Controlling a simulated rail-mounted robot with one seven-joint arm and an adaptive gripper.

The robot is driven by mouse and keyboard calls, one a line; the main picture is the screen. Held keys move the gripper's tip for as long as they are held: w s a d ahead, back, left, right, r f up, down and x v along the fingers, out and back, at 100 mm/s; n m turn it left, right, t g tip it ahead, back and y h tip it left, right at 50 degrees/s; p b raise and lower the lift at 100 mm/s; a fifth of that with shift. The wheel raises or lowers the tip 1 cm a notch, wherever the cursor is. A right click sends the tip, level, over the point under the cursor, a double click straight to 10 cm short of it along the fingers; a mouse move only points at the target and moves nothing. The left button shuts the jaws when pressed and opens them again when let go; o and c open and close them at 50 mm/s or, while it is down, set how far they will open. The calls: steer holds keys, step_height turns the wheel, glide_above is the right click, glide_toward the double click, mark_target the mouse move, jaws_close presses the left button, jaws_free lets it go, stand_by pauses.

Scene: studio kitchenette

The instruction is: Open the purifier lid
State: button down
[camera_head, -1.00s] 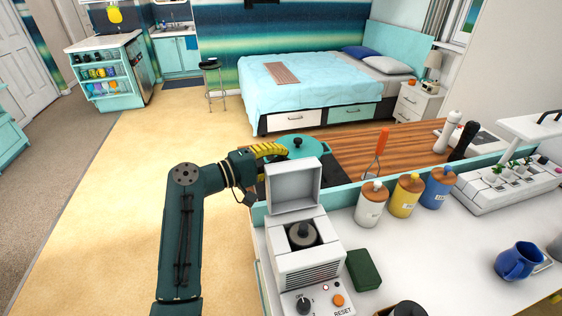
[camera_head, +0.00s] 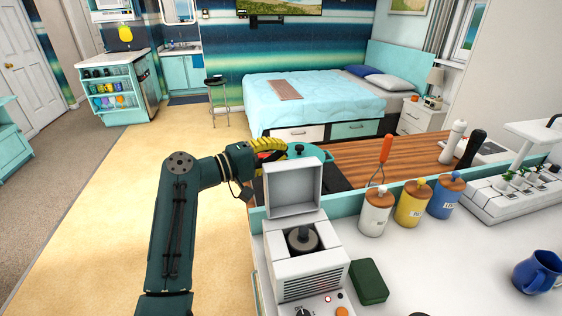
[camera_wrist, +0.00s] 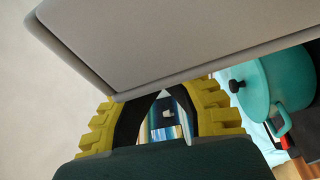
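The white purifier (camera_head: 312,283) stands on the white counter. Its square lid (camera_head: 292,189) is raised and stands about upright, with a dark round knob (camera_head: 302,238) showing in the opened top. My gripper (camera_head: 282,148), with yellow ribbed fingers, is at the far side of the lid, near its upper edge. In the wrist view the lid (camera_wrist: 170,40) is a large grey panel covering the upper part and hiding part of the fingers. The fingers (camera_wrist: 165,92) lean together at their tips with nothing seen between them. I cannot tell whether they touch the lid.
A teal pot (camera_head: 318,153) stands close beyond the lid, and also shows in the wrist view (camera_wrist: 285,80). White, yellow and blue canisters (camera_head: 376,213) and a green block (camera_head: 368,281) are right of the purifier. Open floor (camera_head: 110,220) lies to the left.

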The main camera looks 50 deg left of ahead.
steer(key=a+v, duration=0.1)
steer(key=v, duration=0.8)
steer(key=shift+s+p, duration=0.25)
steer(key=shift+p, duration=0.05)
steer(key=shift+r, duration=0.1)
